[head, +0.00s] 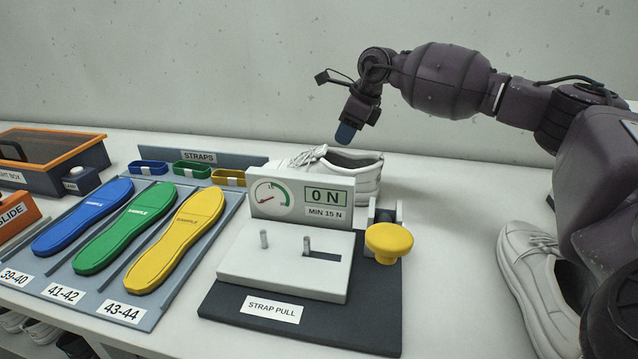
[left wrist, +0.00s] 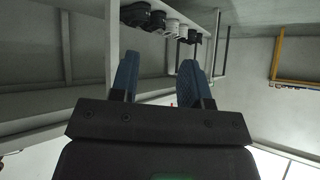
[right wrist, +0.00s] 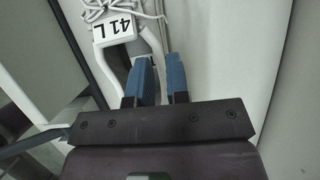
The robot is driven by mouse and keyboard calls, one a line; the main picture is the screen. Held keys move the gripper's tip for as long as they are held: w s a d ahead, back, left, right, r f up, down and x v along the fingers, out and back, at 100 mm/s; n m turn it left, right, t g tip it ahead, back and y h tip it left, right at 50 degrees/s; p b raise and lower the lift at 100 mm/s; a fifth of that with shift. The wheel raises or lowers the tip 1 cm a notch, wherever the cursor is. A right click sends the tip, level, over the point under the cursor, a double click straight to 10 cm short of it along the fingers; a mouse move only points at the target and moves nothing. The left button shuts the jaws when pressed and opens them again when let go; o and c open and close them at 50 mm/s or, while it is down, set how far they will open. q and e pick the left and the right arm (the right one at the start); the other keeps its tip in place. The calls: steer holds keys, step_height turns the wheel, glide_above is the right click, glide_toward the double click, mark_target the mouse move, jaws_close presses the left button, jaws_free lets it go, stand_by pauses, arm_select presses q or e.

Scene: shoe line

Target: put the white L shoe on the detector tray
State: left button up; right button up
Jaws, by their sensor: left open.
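A white shoe (head: 368,172) stands on the bench behind the strap-pull gauge, partly hidden by it. My right gripper (head: 346,133) points down just above its opening. In the right wrist view a white shoe (right wrist: 150,40) with laces and a "41 L" tag (right wrist: 115,29) lies beyond the fingertips. My right gripper (right wrist: 160,82) shows a narrow gap between its blue fingers; I see no clear contact with the shoe. My left gripper (left wrist: 158,78) is open and empty, and outside the head view. I cannot make out a detector tray in any view.
The strap-pull device (head: 285,262) with its yellow knob (head: 389,242) stands in front of the shoe. Colored insoles (head: 125,232) lie to its left. Another white shoe (head: 532,275) is at the right, partly behind my arm. Bare bench (head: 450,230) lies between.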

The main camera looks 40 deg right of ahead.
mark_target(333, 156)
steer(key=b+x, duration=0.1)
steer(key=x, duration=0.6)
steer(key=shift+w+d, duration=0.1)
steer(key=shift+w, duration=0.1)
steer(key=shift+r, duration=0.15)
jaws_close()
